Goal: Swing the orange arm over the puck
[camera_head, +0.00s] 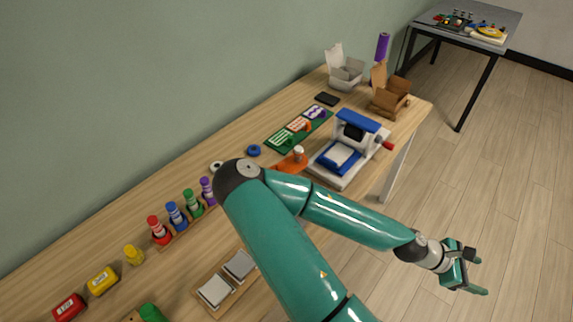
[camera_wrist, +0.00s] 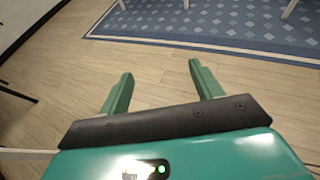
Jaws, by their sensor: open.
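The orange arm (camera_head: 291,162) shows on the wooden bench in the head view, with a pale knob (camera_head: 298,151) on it. My own teal arm hides part of the area around it. A blue ring-like piece (camera_head: 254,150) and a white ring-like piece (camera_head: 216,166) lie near it on the wall side; I cannot tell whether either is the puck. My gripper (camera_head: 478,273) is off the bench's front side, over the floor, well to the right of the orange arm. In the wrist view the gripper (camera_wrist: 160,85) is open and empty, with floor between its fingers.
A white and blue press (camera_head: 343,151) with a red handle stands right of the orange arm. Colored bottles (camera_head: 177,214) stand in a rack at left. Open boxes (camera_head: 390,98) are at the bench's far end. A grey table (camera_head: 459,25) stands beyond. Floor at right is free.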

